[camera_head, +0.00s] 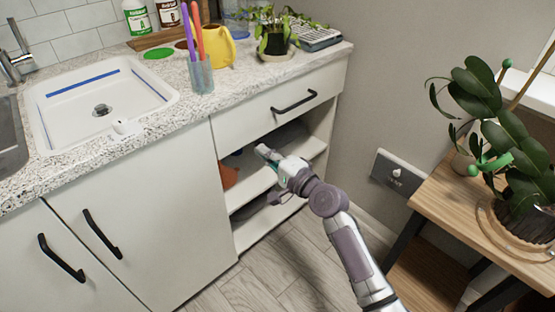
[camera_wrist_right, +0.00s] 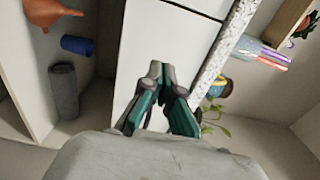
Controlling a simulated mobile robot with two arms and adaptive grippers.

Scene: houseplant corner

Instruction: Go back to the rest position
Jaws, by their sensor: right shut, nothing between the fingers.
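My right gripper (camera_head: 264,151) reaches in from the lower right in the head view, in front of the open shelves (camera_head: 250,190) under the drawer. In the right wrist view its two teal-padded fingers (camera_wrist_right: 159,72) are closed together with nothing between them. It holds nothing. My left gripper is not in view.
An orange object (camera_wrist_right: 48,14), a blue roll (camera_wrist_right: 77,45) and a grey cylinder (camera_wrist_right: 63,92) are in the shelf unit. The drawer (camera_head: 280,105) and counter (camera_head: 145,135) are above. A wooden table (camera_head: 450,205) with a potted plant (camera_head: 505,140) stands at right.

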